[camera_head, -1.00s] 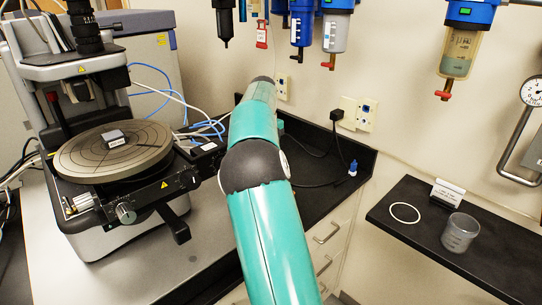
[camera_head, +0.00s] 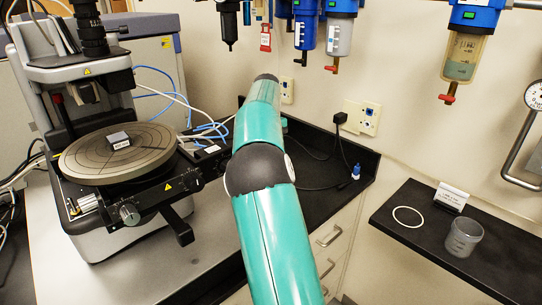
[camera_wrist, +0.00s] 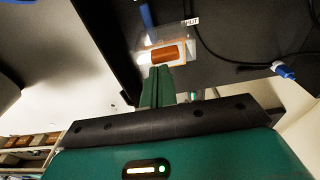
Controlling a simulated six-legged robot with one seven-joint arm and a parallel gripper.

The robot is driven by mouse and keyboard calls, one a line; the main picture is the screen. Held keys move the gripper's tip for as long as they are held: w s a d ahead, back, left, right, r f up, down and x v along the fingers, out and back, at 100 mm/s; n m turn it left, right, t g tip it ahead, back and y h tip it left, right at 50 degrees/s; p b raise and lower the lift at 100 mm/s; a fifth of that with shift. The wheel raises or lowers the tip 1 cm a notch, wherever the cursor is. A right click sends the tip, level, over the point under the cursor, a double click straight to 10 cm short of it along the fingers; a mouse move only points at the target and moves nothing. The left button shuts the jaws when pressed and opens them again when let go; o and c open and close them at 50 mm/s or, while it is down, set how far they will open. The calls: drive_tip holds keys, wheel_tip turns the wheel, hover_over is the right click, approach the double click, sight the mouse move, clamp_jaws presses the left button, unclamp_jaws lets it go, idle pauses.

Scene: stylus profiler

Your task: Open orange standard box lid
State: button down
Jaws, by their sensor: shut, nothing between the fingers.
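In the wrist view, the orange box (camera_wrist: 165,55) lies on the dark bench top, with a pale, see-through-looking border around its orange middle. I cannot tell how its lid stands. My gripper (camera_wrist: 158,72) has its green fingers together and empty. Their tips point at the near edge of the box and appear close to it; I cannot tell whether they touch. In the head view my teal arm covers the area, so the box and the gripper do not show there.
A white label (camera_wrist: 191,21) and a blue cable plug (camera_wrist: 284,70) are near the box. In the head view, the profiler's round stage (camera_head: 75,160) stands left. A dark shelf (camera_head: 410,240) at right holds a beaker (camera_head: 463,237) and a white ring (camera_head: 407,217).

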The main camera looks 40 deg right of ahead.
drive_tip(key=c, duration=2.1)
unclamp_jaws()
drive_tip(key=r, duration=0.7)
drive_tip(key=shift+w, duration=0.35)
drive_tip(key=o, duration=0.4)
drive_tip(key=shift+s+r, duration=0.1)
drive_tip(key=shift+r, duration=0.15)
drive_tip(key=o, duration=0.3)
drive_tip(key=shift+s+r, duration=0.15)
drive_tip(key=shift+s, duration=0.1)
drive_tip(key=o, duration=0.4)
drive_tip(key=shift+t, duration=0.5)
drive_tip(key=s, duration=0.2)
drive_tip(key=s+d+r, duration=0.1)
drive_tip(key=s, duration=0.3)
drive_tip(key=shift+s+d+r, duration=0.25)
drive_tip(key=shift+s+r, duration=0.15)
drive_tip(key=shift+c, duration=0.2)
wheel_tip(320, 180, down, 14)
drive_tip(key=shift+s+r, duration=0.1)
drive_tip(key=shift+r, duration=0.05)
clamp_jaws()
